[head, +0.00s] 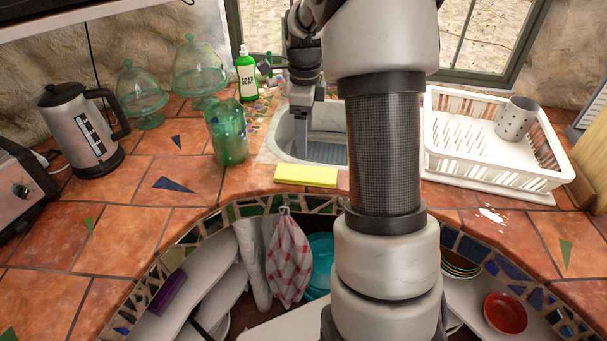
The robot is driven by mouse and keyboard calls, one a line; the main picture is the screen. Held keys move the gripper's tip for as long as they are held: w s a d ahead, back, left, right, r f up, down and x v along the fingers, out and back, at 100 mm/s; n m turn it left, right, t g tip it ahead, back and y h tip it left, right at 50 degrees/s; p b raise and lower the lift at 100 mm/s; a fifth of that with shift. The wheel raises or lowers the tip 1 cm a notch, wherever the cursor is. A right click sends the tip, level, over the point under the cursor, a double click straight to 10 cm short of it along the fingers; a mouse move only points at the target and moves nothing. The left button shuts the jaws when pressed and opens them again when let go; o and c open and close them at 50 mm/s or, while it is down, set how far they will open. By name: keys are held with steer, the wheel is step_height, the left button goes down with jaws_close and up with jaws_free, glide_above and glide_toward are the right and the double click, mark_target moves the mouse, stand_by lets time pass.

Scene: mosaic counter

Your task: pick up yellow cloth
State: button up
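The yellow cloth (306,176) lies flat as a small folded rectangle on the tiled counter, at the front edge of the sink. My gripper (305,125) hangs over the sink basin, beyond the cloth and apart from it. It is seen from behind and partly covered by my own arm, so its finger opening does not show clearly. Nothing is visibly held in it. My arm covers the counter just right of the cloth.
The sink (284,142) is behind the cloth. A green glass jar (227,135) stands to its left, with a green soap bottle (246,76) farther back. A white dish rack (484,165) is right of my arm.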

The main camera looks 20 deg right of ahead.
glide_above(306, 173)
steer(key=f, duration=0.6)
steer(key=shift+w+a, duration=0.1)
steer(key=shift+w, duration=0.25)
steer(key=f, duration=0.5)
steer(key=shift+s, duration=0.35)
steer(key=c, duration=1.1)
steer(key=shift+r, duration=0.1)
step_height(306, 173, up, 10)
